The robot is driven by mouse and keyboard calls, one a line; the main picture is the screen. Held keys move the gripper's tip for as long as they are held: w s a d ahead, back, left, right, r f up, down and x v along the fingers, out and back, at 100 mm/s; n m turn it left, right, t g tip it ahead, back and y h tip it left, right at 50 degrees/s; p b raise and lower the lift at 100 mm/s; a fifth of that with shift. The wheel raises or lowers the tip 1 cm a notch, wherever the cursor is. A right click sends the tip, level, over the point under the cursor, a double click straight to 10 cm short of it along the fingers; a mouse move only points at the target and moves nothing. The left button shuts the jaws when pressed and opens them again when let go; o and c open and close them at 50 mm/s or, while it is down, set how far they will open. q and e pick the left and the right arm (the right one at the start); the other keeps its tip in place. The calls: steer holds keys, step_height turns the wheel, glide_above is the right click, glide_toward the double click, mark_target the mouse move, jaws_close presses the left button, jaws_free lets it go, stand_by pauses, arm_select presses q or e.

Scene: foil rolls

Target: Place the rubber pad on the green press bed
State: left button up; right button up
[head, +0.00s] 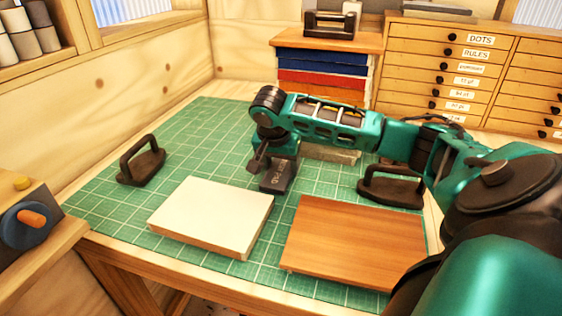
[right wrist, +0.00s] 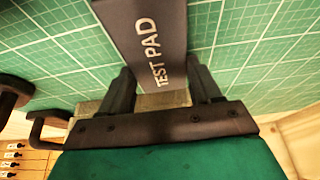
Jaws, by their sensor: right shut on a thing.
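My right gripper (head: 268,160) is shut on the dark grey rubber pad (head: 277,178), which reads TEST PAD in the right wrist view (right wrist: 150,25). The fingers (right wrist: 160,70) are on either side of the pad's near end. The pad is over the green gridded mat (head: 205,130), behind the cream board (head: 212,213) and brown board (head: 355,240). I cannot tell whether it touches the mat. The mat is the only green surface I see; neither board is green. My left gripper is out of view.
A black handled block (head: 142,165) stands on the mat at left, another (head: 392,187) at right beneath my right arm. A pale block (head: 330,153) lies behind the gripper. The mat's back left is clear.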

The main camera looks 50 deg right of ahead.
steer(key=o, duration=1.1)
